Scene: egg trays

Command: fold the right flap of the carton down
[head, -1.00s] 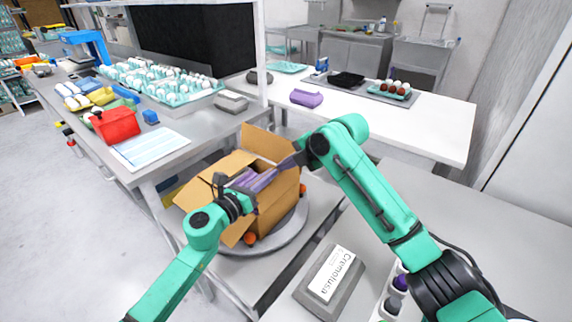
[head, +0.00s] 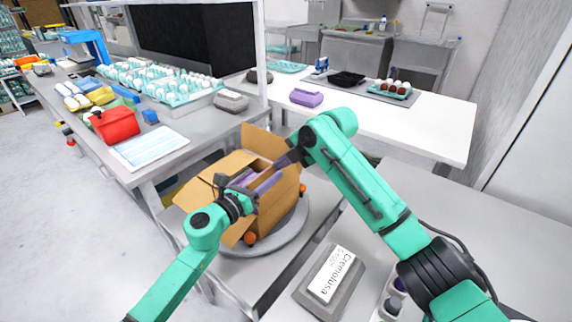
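The open cardboard carton (head: 268,213) stands on a round grey turntable (head: 290,234). Its back flap (head: 262,141) stands up, and a flap (head: 193,196) sticks out on the left. Purple egg boxes (head: 266,180) show inside. My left gripper (head: 232,184) is at the carton's front left edge; its fingers are too small to judge. My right gripper (head: 279,164) is over the carton's right side, dark against the opening. The right flap is largely hidden by this gripper, so its angle is unclear.
A grey box labelled Cremolusa (head: 331,275) lies on the right-hand counter. A purple egg box (head: 306,97) sits on the white table (head: 440,125) behind. A red bin (head: 116,124) and egg trays (head: 160,80) stand on the left table.

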